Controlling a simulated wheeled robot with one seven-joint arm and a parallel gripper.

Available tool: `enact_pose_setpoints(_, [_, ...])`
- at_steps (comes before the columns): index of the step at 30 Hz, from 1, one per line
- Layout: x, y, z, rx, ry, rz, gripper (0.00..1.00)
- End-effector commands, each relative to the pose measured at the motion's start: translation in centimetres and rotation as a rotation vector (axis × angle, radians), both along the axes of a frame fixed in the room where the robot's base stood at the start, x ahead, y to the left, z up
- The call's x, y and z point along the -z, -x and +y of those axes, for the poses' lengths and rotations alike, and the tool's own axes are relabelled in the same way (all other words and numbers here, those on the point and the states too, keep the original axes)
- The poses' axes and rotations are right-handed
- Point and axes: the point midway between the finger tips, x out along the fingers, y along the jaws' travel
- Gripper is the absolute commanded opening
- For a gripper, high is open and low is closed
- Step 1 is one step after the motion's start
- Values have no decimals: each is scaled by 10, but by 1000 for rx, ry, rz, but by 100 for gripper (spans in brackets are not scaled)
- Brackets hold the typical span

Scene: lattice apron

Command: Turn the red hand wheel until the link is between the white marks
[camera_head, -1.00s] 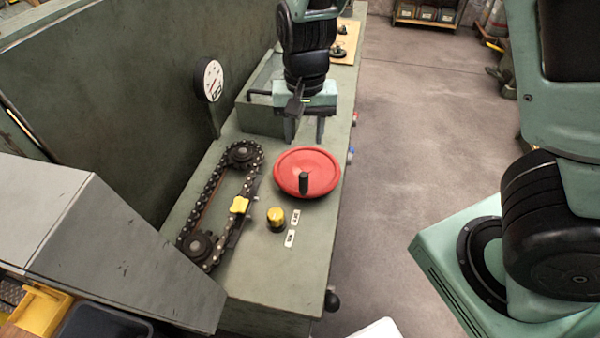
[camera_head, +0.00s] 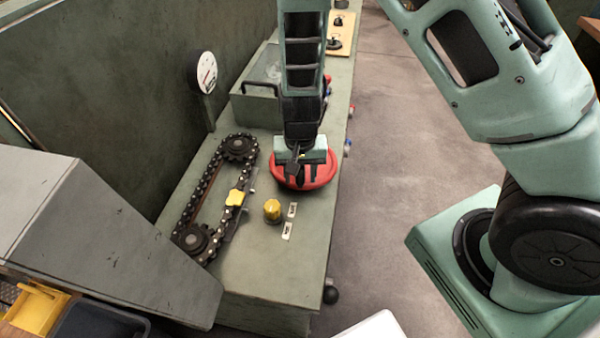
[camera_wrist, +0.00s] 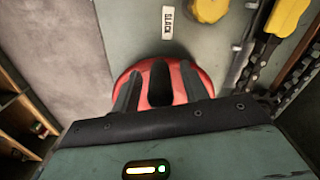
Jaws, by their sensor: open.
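The red hand wheel (camera_head: 322,178) lies flat on the green bench, mostly covered by my gripper (camera_head: 298,176) in the head view. In the wrist view the red wheel (camera_wrist: 206,79) shows under my gripper (camera_wrist: 160,88). My gripper is open and points down, a finger on each side of the wheel's black handle (camera_wrist: 160,84). I cannot tell whether the fingers touch it. The yellow link (camera_head: 235,197) sits on the right run of the black chain (camera_head: 188,205), beside a dark strip. The white marks are too small to make out surely.
A yellow knob (camera_head: 272,211) and two small white labels (camera_head: 287,231) stand just in front of the wheel. A round gauge (camera_head: 203,73) and a lidded box (camera_head: 255,104) are behind. Grey floor lies open to the right.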

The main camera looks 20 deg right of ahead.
Motion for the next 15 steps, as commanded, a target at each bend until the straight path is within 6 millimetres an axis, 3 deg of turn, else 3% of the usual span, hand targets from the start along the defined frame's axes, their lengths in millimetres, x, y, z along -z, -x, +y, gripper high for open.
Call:
enact_pose_setpoints(7, [0,0,0,0,-1,-1,44])
enact_pose_setpoints(12, [0,0,0,0,-1,0,0])
enact_pose_setpoints(15, [0,0,0,0,-1,0,0])
